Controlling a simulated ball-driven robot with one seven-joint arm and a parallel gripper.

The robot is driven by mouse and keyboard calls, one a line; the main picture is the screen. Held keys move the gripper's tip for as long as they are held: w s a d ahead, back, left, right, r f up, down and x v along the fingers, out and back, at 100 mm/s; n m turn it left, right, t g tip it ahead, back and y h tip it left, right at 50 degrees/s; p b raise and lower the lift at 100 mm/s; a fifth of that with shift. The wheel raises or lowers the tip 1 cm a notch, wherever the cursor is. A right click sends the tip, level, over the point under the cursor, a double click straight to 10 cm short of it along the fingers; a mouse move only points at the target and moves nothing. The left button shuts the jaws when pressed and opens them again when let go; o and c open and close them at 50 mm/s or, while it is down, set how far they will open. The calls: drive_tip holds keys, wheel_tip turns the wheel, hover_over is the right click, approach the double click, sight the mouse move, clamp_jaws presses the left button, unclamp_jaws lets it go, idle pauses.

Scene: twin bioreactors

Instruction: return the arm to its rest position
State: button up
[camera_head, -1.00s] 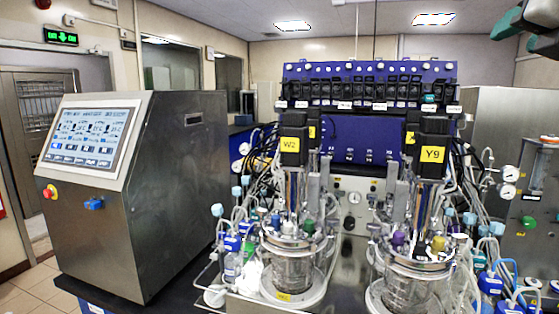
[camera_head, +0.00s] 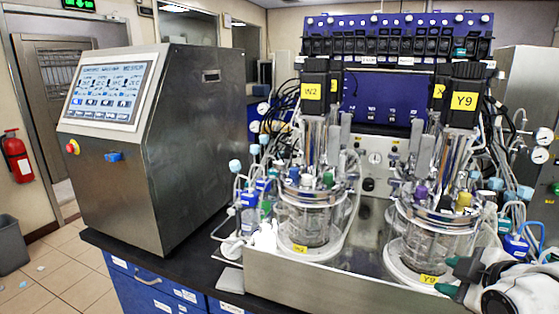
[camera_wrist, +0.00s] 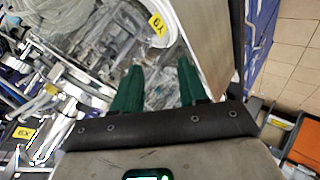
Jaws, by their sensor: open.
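My gripper (camera_wrist: 158,66) shows in the wrist view with two green fingers apart and nothing seen between them. Beyond the fingers is blurred clear and metallic equipment, with a yellow Y9 label (camera_wrist: 157,24) seen upside down. In the head view, a white and black part of my arm (camera_head: 515,292) is at the lower right corner, in front of the Y9 vessel (camera_head: 435,240).
The left vessel (camera_head: 308,222) stands beside the Y9 vessel on a steel base, among tubes and cables. A steel control cabinet (camera_head: 190,160) with a touchscreen (camera_head: 108,92) stands at left on the black bench (camera_head: 120,245).

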drive_tip(key=s+a+f+m+g+b, duration=0.1)
drive_tip(key=s+a+f+m+g, duration=0.15)
drive_tip(key=s+f, duration=0.6)
drive_tip(key=s+a+f+m+g+b, duration=0.1)
drive_tip(key=s+f+m+g, duration=0.3)
drive_tip(key=f, duration=0.7)
drive_tip(key=s+a+f+m+b, duration=0.1)
drive_tip(key=s+a+f+m, duration=0.1)
drive_tip(key=s+f, duration=0.65)
drive_tip(key=s+d+f+m+g, duration=0.1)
drive_tip(key=s+f+m+g, duration=0.1)
drive_tip(key=s+f, duration=0.5)
drive_tip(key=s+m, duration=0.1)
drive_tip(key=s, duration=0.3)
drive_tip(key=shift+d+g+b, duration=0.35)
drive_tip(key=shift+b, duration=0.05)
drive_tip(key=shift+o, duration=0.3)
drive_tip(key=shift+f, duration=0.1)
